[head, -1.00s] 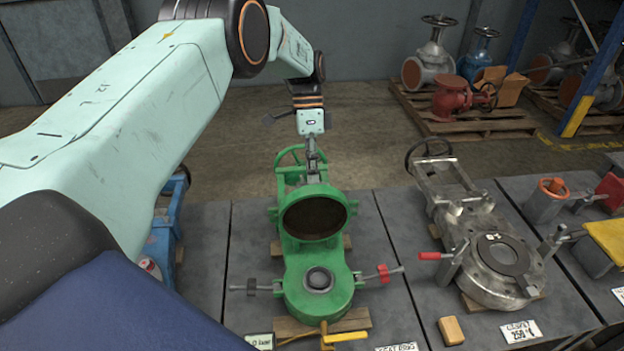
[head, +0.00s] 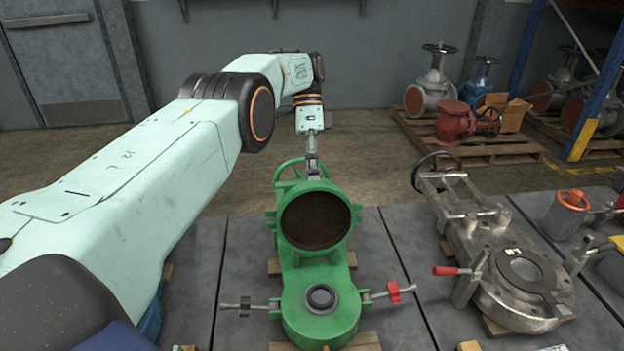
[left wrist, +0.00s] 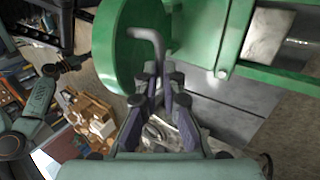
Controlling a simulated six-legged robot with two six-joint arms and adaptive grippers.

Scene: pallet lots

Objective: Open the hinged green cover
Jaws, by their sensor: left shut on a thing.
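The green cover (head: 325,246) stands raised on its hinge at the back of the green valve body (head: 318,328), its dark round inner face toward me. The body's round port (head: 321,298) shows uncovered in front. My left gripper (head: 312,172) is behind the cover's upper edge, and its fingertips are partly hidden there. In the left wrist view, the gripper (left wrist: 160,80) is shut on a grey bent handle (left wrist: 148,38) at the green cover disc (left wrist: 118,45). My right gripper is not in view.
Clamp arms with a black knob (head: 245,306) and a red knob (head: 394,292) stick out on both sides of the body. A grey metal valve (head: 510,270) stands to the right. Pallets with valves (head: 455,120) are behind, with bare floor between.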

